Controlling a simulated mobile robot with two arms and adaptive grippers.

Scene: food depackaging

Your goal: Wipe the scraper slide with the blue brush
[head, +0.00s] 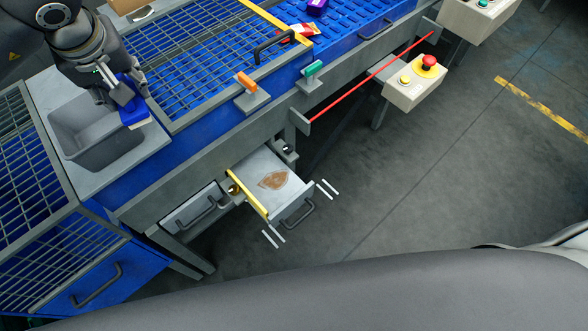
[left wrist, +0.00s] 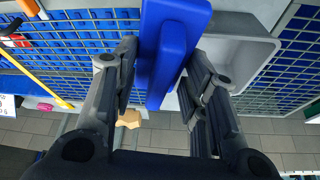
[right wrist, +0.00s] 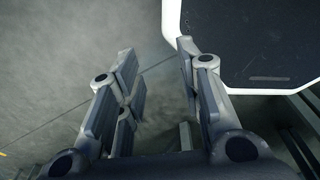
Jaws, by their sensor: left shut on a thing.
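My left gripper (head: 122,98) is shut on the blue brush (head: 133,110) and holds it over the right side of a grey bin. Pale bristles show at the brush's lower end. The brush also fills the gap between the fingers in the left wrist view (left wrist: 168,50). The scraper slide (head: 294,201) appears to be the pulled-out metal tray below the machine, with a brown smear (head: 272,180) on it and a yellow strip along its left edge. The brush is well apart from it. My right gripper (right wrist: 160,85) is open and empty above grey floor, outside the head view.
The grey bin (head: 64,120) is set into the counter. A closed drawer (head: 192,207) sits left of the slide. Orange (head: 246,82) and green (head: 313,68) handles and a red bar (head: 370,78) line the machine's front. A control box (head: 413,87) juts out; floor before the slide is clear.

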